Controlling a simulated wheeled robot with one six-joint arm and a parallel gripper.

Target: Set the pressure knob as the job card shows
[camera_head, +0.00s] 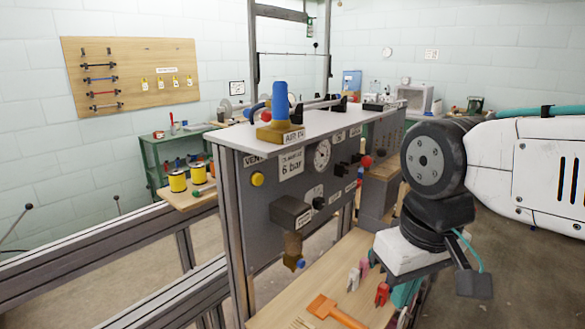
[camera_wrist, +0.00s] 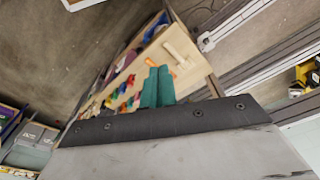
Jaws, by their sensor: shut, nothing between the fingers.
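The job card (camera_head: 291,168) is a white label on the grey panel (camera_head: 265,215) and reads "6 bar". A round white gauge (camera_head: 322,155) sits to its right; its needle reading is too small to tell. A black knob (camera_head: 319,203) sits below the gauge beside a small label. I cannot read that label or the knob's setting, so I cannot tell for sure that it is the pressure knob. My gripper shows in the wrist view with green fingers (camera_wrist: 157,72) close together, shut and empty. It hangs low in front of the panel, to the right of the knob and apart from it.
A yellow button (camera_head: 257,179) and a dark box (camera_head: 291,213) are on the panel. A blue-handled valve (camera_head: 281,101) stands on top. The wooden bench (camera_head: 275,318) below holds clips and an orange tool (camera_head: 335,312). Air is free between my arm and the panel.

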